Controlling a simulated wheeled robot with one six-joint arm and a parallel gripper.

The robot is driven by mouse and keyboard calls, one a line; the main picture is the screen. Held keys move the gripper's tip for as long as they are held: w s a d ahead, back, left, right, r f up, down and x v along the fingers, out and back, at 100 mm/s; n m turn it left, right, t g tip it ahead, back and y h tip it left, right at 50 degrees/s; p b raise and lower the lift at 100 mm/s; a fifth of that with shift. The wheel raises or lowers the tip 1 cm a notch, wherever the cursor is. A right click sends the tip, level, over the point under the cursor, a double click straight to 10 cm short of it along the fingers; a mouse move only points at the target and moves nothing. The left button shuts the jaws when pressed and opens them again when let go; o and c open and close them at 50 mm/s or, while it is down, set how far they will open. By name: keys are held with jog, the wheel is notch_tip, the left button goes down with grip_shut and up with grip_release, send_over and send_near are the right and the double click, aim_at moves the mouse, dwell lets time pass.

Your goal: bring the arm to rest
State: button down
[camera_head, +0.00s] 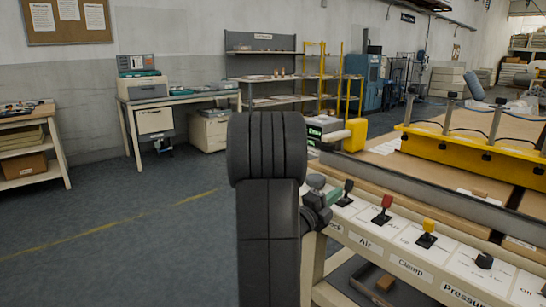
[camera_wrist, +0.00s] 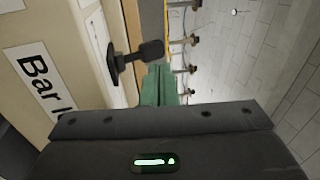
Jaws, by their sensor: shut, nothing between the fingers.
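My arm (camera_head: 268,200) stands upright in the middle of the head view, in front of the left end of a lever panel. In the wrist view my gripper (camera_wrist: 158,72) shows as two green fingers, closed together with nothing between them. A black lever (camera_wrist: 135,56) is close beside the fingers on their left; I cannot tell whether they touch. In the head view my arm's dark wrist (camera_head: 316,207) is beside the panel, and the fingers are not clearly visible.
The panel carries a black lever (camera_head: 344,193), a red lever (camera_head: 382,210), a yellow lever (camera_head: 427,234) and a black knob (camera_head: 484,260). A yellow clamp bar (camera_head: 470,150) lies behind. A desk (camera_head: 178,95) stands far left. Floor (camera_head: 120,230) left of my arm is clear.

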jog(key=shift+a+f+t+b, duration=0.35)
jog(key=shift+f+t+b, duration=0.15)
jog(key=shift+b, duration=0.3)
jog(key=p+v, duration=0.1)
jog(key=v, duration=1.2)
jog(key=shift+r, duration=0.1)
